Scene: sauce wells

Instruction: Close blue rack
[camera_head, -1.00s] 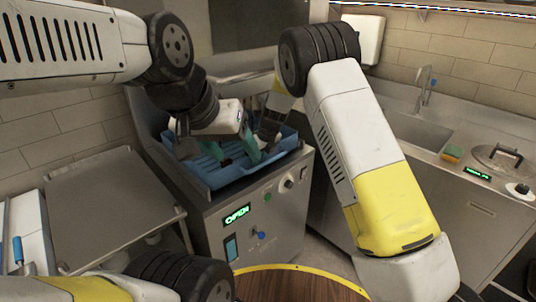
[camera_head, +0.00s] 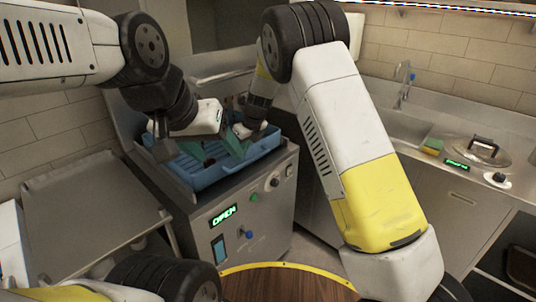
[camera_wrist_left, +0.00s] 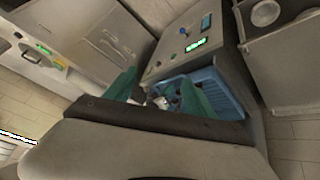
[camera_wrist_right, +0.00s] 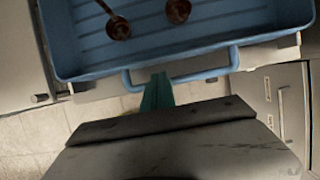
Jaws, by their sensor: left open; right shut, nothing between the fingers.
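The blue rack (camera_head: 267,149) sits on top of the steel machine (camera_head: 262,212), whose green display reads OPEN. The right wrist view shows the rack's wall (camera_wrist_right: 190,52) and its handle bar. My right gripper (camera_wrist_right: 158,80) is shut and empty, with its teal fingertips at the handle bar; I cannot tell if they touch. My left gripper (camera_head: 214,150) is open over the rack, its two teal fingers apart. The left wrist view shows its fingers (camera_wrist_left: 158,90) spread, with the rack (camera_wrist_left: 218,82) beyond. My grippers hide part of the rack.
Dark, round-ended utensils (camera_wrist_right: 118,27) lie in the rack. A steel side table (camera_head: 90,205) stands left of the machine. A round wooden surface (camera_head: 285,284) is in front.

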